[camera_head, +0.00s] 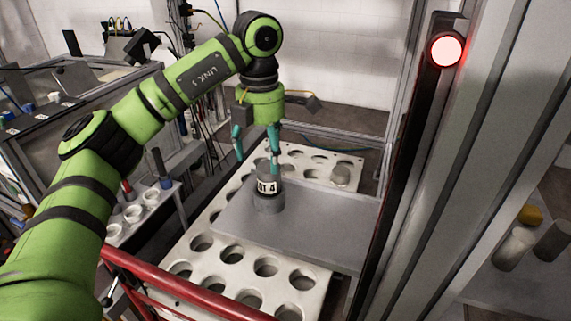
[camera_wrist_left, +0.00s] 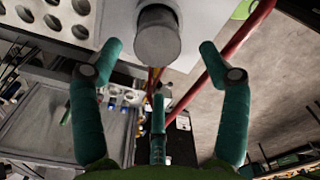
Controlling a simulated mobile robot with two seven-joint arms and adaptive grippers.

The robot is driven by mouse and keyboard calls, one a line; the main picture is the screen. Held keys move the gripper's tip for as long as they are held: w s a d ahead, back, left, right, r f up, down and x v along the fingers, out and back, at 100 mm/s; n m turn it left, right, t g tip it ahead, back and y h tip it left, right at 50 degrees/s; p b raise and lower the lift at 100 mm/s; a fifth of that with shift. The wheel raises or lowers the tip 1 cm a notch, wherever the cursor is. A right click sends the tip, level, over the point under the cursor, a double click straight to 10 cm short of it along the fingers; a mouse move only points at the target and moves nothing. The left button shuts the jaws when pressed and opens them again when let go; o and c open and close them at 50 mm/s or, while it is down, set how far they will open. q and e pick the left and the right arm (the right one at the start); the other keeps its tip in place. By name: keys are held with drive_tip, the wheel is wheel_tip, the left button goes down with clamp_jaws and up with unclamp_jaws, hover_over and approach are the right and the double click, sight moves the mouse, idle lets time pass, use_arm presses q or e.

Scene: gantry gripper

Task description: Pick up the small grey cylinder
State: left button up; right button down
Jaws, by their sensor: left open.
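A grey cylinder (camera_head: 268,200) stands upright on a flat grey plate (camera_head: 315,220); a white label on it reads "OT 4", partly cut off. My left gripper (camera_head: 256,155) is above the cylinder with its teal fingers pointing down, open and empty; one finger overlaps the cylinder in the head view. In the left wrist view the grey cylinder (camera_wrist_left: 158,40) shows at the top middle, between and beyond the spread fingertips of my left gripper (camera_wrist_left: 160,58). I cannot tell whether any finger touches it. Another, shorter grey cylinder (camera_head: 341,175) sits in the white holed rack at the back. My right gripper is not in view.
The white rack (camera_head: 215,262) with round holes lies around the grey plate. A red rail (camera_head: 190,290) runs along the front. Metal posts (camera_head: 470,150) and a red lit lamp (camera_head: 445,50) stand at the right. A bench with white cups (camera_head: 133,213) is at the left.

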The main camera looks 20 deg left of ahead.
sight(268, 166)
use_arm(q)
drive_tip(key=shift+w+f, duration=0.2)
drive_tip(key=shift+f, duration=0.05)
drive_tip(key=shift+s+d+f, duration=0.1)
drive_tip(key=shift+s+f, duration=0.1)
drive_tip(key=shift+f, duration=0.25)
drive_tip(key=shift+s+d+f, duration=0.1)
drive_tip(key=shift+s+f, duration=0.1)
drive_tip(key=shift+f, duration=0.2)
drive_tip(key=f+p, duration=0.1)
drive_tip(key=f, duration=0.1)
drive_tip(key=w+f+p, duration=0.1)
drive_tip(key=shift+d+f, duration=0.15)
drive_tip(key=shift+f, duration=0.65)
drive_tip(key=c, duration=1.4)
clamp_jaws()
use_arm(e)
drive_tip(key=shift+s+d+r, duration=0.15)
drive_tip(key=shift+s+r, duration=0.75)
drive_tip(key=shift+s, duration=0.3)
